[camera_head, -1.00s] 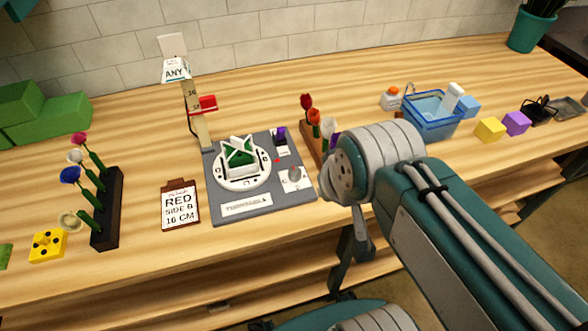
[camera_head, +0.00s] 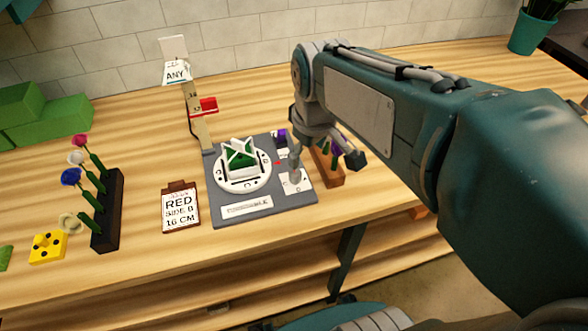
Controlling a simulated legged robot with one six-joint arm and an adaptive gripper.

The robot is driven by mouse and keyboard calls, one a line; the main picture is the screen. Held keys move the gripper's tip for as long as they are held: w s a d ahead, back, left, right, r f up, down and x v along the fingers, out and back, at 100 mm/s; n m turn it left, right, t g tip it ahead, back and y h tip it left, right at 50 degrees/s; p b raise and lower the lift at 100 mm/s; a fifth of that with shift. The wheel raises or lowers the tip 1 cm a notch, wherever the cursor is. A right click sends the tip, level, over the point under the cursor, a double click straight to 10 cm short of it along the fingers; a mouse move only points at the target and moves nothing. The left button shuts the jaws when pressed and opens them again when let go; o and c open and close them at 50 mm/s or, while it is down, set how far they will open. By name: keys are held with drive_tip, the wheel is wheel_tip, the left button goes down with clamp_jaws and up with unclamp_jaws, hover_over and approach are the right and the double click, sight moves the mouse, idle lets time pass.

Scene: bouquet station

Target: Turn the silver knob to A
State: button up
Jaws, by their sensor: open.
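The silver knob sits on a white plate (camera_head: 300,186) at the right front of the grey turntable base (camera_head: 225,199). One finger of my gripper (camera_head: 325,165) comes down over the knob and mostly hides it, so I cannot tell which way it points or whether the finger touches it. The other finger stands apart to the right, above the wooden flower block. My gripper is open and holds nothing that I can see. A white lettered ring (camera_head: 259,179) with a green-and-white holder (camera_head: 240,160) stands on the left part of the base.
A clipboard card (camera_head: 180,208) reads RED, SIDE B, 16 CM. A height post (camera_head: 197,122) with a red slider (camera_head: 207,106) stands behind the base. A black flower rack (camera_head: 108,212) is at left. A wooden flower block (camera_head: 328,174) sits right of the base, partly hidden by my gripper.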

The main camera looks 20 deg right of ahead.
sight(295, 173)
drive_tip(key=w+f+n+g, duration=0.2)
drive_tip(key=w+f+n, duration=0.25)
drive_tip(key=w, duration=0.35)
drive_tip(key=shift+m, duration=0.35)
wheel_tip(295, 173, down, 11)
drive_tip(key=shift+s+r, duration=0.1)
drive_tip(key=shift+s, duration=0.05)
clamp_jaws()
